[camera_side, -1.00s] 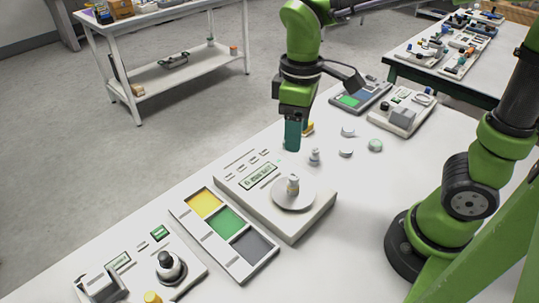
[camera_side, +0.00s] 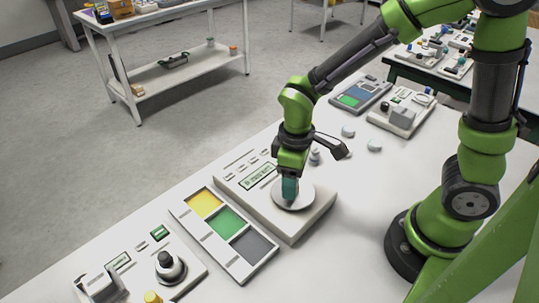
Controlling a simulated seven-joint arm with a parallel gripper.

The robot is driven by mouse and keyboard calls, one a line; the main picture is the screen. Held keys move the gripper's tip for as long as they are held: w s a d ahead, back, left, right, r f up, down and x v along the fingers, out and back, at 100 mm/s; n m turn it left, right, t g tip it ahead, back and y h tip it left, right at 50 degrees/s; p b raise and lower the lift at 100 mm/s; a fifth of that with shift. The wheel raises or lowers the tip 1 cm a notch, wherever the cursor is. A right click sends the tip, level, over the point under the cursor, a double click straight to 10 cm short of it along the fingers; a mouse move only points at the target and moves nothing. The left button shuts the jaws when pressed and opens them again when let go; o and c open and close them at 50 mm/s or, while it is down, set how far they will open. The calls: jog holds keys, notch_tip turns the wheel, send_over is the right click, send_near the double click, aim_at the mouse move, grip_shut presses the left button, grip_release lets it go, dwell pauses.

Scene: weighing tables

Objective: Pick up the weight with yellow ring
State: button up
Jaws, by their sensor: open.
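My gripper (camera_side: 290,192) points down over the round pan (camera_side: 307,198) of the white scale (camera_side: 290,226), its teal fingers open and low at the pan's left-middle. A small weight stood on this pan a second ago; it is now hidden by the fingers, and I cannot tell whether they touch it. A small grey weight (camera_side: 315,156) stands behind the scale, just right of my wrist. I cannot make out a yellow ring on any weight.
A tray with yellow, green and grey squares (camera_side: 226,222) lies left of the scale. A device with a black knob (camera_side: 169,264) stands at the front left. The table right of the scale is clear.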

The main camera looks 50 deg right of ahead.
grip_shut()
dwell(0.3)
